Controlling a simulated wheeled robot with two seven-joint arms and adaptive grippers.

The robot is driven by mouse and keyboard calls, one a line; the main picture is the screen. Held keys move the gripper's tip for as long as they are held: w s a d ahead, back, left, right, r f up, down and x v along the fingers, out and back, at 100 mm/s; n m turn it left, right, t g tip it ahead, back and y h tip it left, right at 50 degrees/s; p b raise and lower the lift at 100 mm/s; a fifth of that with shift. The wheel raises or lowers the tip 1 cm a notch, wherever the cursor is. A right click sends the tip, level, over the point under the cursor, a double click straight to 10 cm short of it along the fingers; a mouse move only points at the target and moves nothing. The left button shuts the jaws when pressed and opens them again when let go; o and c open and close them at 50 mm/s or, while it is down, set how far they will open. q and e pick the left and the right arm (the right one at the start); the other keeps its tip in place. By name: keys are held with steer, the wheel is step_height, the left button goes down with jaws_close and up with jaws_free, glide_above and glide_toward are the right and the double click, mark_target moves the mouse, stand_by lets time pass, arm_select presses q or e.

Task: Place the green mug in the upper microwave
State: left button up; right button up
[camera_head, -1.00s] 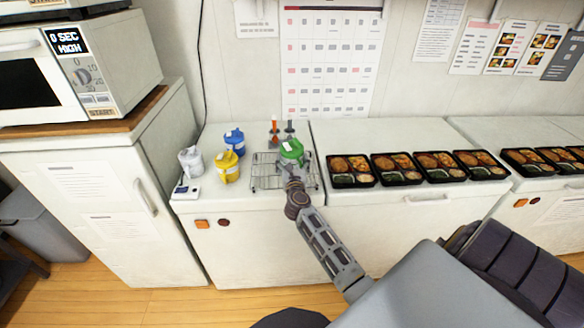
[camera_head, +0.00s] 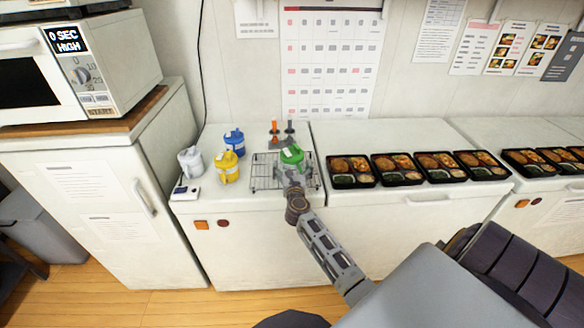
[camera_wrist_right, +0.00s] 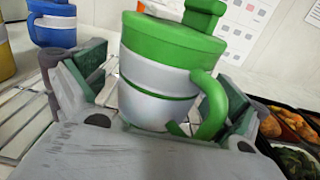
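The green mug (camera_head: 292,157), with a green lid and a grey-white band, is on the wire rack (camera_head: 262,183) on the white chest counter. My right gripper (camera_head: 291,168) is at the mug's near side. In the right wrist view the mug (camera_wrist_right: 165,75) fills the space between the fingers (camera_wrist_right: 160,95), its handle toward the right finger. The fingers look spread, with small gaps beside the mug. The upper microwave (camera_head: 20,14) shows only its lower edge at the top left. My left gripper is not in view.
A lower microwave (camera_head: 125,62) reading 0 SEC HIGH stands on a wooden board. Blue (camera_head: 235,140), yellow (camera_head: 228,168) and white (camera_head: 190,160) mugs stand left of the rack. Several bento trays (camera_head: 350,171) line the counter to the right. Orange and grey bottles (camera_head: 275,130) stand behind the rack.

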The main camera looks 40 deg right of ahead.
steer(key=shift+r, duration=0.15)
stand_by(0.3)
steer(key=shift+v, duration=0.85)
steer(key=b+v, duration=0.1)
steer(key=v, duration=0.9)
steer(key=shift+s+a, duration=0.1)
steer(key=shift+s, duration=0.05)
